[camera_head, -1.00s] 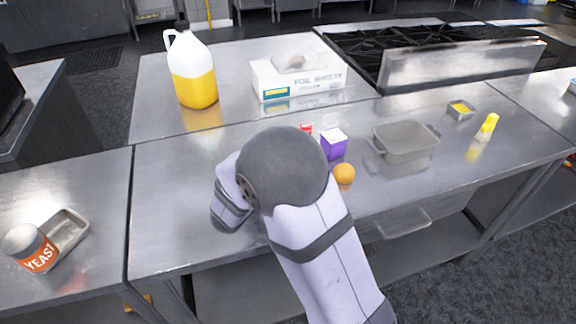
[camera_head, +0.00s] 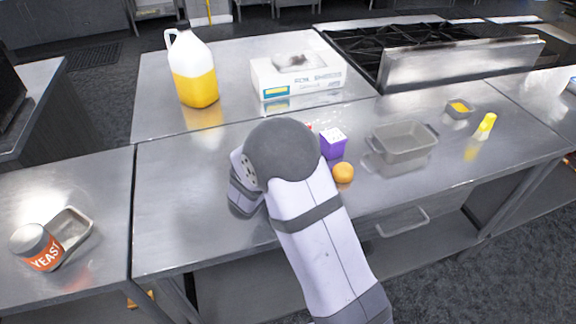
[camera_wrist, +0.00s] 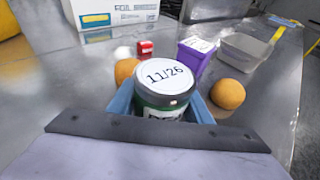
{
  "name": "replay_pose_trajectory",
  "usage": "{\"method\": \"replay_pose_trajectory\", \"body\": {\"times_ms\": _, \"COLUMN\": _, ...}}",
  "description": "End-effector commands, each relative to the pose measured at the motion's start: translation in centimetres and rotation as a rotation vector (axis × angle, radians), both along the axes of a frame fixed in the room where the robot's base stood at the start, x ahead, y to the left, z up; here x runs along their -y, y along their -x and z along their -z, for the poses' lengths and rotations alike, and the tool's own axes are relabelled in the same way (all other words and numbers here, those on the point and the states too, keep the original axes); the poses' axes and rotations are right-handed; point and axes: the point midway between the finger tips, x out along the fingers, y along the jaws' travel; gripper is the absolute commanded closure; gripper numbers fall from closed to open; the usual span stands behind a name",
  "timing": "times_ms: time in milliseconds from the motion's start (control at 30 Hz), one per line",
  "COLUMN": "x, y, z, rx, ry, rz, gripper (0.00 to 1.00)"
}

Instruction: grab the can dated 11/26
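In the head view my arm hides the can and the gripper's end.
An orange (camera_wrist: 228,94), another orange (camera_wrist: 125,71), a red box (camera_wrist: 145,49) and a purple carton (camera_wrist: 192,57) are beyond the can. A grey pan (camera_head: 402,142) stands right. A yellow-filled jug (camera_head: 193,75) and foil box (camera_head: 298,76) stand behind. A yeast jar (camera_head: 37,247) is far left.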

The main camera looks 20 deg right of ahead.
Motion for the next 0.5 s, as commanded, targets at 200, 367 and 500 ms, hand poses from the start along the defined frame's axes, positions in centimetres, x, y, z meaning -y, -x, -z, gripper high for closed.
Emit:
{"method": "replay_pose_trajectory", "body": {"times_ms": 200, "x": 0.0, "y": 0.0, "z": -0.1, "rx": 0.002, "ry": 0.001, "rz": -0.001, "gripper": 0.86}}
{"method": "replay_pose_trajectory", "body": {"times_ms": 367, "x": 0.0, "y": 0.0, "z": -0.3, "rx": 0.003, "ry": 0.001, "rz": -0.001, "gripper": 0.86}}
{"method": "replay_pose_trajectory", "body": {"times_ms": 500, "x": 0.0, "y": -0.1, "z": -1.1, "rx": 0.006, "ry": 0.001, "rz": 0.000, "gripper": 0.86}}
